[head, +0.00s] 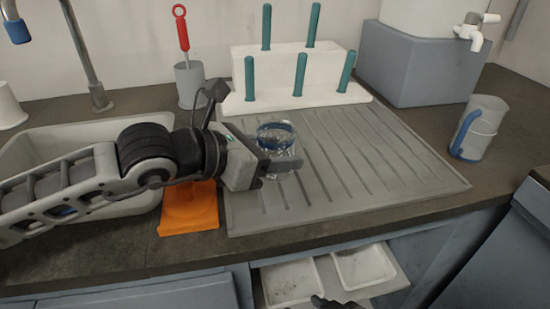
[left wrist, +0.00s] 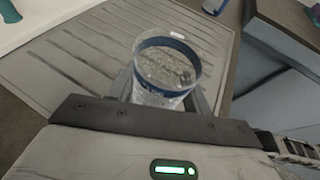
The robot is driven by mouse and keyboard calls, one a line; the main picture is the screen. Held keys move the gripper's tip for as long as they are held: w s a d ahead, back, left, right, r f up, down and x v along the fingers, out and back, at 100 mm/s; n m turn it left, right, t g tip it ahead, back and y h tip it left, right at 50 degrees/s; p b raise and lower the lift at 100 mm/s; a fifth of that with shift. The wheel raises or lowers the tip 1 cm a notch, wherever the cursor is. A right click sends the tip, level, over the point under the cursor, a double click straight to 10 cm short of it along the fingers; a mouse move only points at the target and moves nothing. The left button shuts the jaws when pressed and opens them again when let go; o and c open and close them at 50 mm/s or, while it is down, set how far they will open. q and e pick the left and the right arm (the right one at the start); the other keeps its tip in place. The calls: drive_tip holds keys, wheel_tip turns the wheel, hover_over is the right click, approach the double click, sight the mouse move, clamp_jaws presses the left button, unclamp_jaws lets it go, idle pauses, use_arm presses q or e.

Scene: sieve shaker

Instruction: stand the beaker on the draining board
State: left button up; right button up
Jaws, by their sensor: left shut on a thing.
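The beaker (head: 277,136) is clear with a blue band below its rim, and it is upright over the left part of the grey ribbed draining board (head: 400,170). My left gripper (head: 282,164) is shut on the beaker, its fingers on either side of the lower part. In the left wrist view the beaker (left wrist: 166,72) stands between the fingers, with the draining board (left wrist: 75,62) behind it. The fingers hide its base, so I cannot tell whether it touches the board. A dark tip at the bottom edge of the head view may be my right gripper (head: 335,303).
A white rack with teal pegs (head: 300,75) stands at the board's back. A jug (head: 481,128) is at the right, an orange mat (head: 188,208) and a sink (head: 35,150) at the left. An open drawer with white trays (head: 365,265) is below. The board's right part is clear.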

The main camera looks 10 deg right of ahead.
use_arm(q)
drive_tip(key=shift+f, duration=0.7)
drive_tip(key=shift+f, duration=0.15)
drive_tip(key=o, duration=1.1)
drive_tip(key=shift+c, duration=0.2)
